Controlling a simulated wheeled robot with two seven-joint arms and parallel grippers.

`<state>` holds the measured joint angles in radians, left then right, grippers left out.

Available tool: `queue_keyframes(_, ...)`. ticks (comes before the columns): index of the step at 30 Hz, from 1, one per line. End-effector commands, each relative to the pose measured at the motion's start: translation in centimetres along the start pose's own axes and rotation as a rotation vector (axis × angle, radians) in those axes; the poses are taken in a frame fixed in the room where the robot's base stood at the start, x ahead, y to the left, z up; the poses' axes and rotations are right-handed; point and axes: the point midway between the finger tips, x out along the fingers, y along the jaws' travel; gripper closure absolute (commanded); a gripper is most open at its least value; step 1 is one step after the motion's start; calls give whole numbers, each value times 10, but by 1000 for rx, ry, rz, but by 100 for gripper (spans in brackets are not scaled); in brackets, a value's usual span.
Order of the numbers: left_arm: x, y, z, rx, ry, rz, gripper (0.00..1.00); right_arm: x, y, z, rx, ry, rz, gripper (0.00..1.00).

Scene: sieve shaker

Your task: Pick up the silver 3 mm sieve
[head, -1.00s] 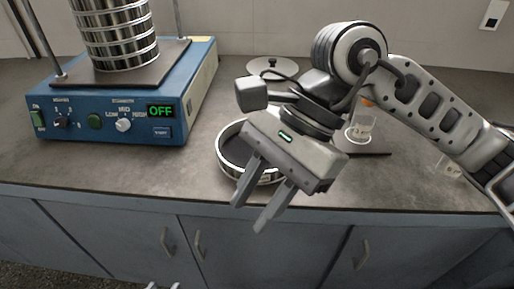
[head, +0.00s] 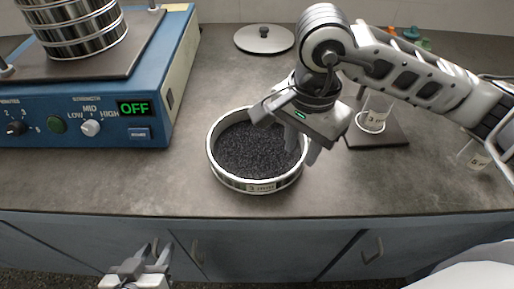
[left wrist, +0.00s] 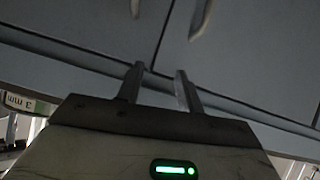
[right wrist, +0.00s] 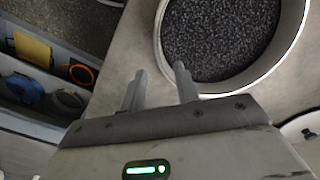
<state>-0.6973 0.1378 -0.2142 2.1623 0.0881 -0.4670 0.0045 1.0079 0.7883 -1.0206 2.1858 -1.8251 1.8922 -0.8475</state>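The silver 3 mm sieve (head: 262,186) is a round metal ring full of dark granules, flat on the counter, its label facing front. It also shows in the right wrist view (right wrist: 290,50). My right gripper (head: 301,146) is open and empty at the sieve's right side. In the right wrist view its fingers (right wrist: 157,80) show beside the rim, one fingertip overlapping the rim; I cannot tell if they touch. My left gripper (head: 142,262) is open and empty, low in front of the cabinets. Its fingers (left wrist: 158,80) show apart in the left wrist view.
A blue shaker (head: 85,120) reading OFF, with stacked sieves (head: 75,30), stands left. A round lid (head: 264,40) lies behind the sieve. A labelled beaker (head: 374,112) stands on a dark pad at right; another is further right. The counter left of the sieve is clear.

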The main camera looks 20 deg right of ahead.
Motion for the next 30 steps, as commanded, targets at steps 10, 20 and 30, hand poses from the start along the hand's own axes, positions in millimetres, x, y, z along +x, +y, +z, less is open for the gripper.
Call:
queue_keyframes(10,0,0,-9,4,13,-2,64,33,1,-1,1,-2,6,69)
queue_keyframes(20,3,-2,-5,9,4,-5,64,63,0,-1,-1,-1,-1,69)
queue_keyframes(30,2,-2,-4,9,1,-5,64,63,0,-1,-1,-1,-1,100)
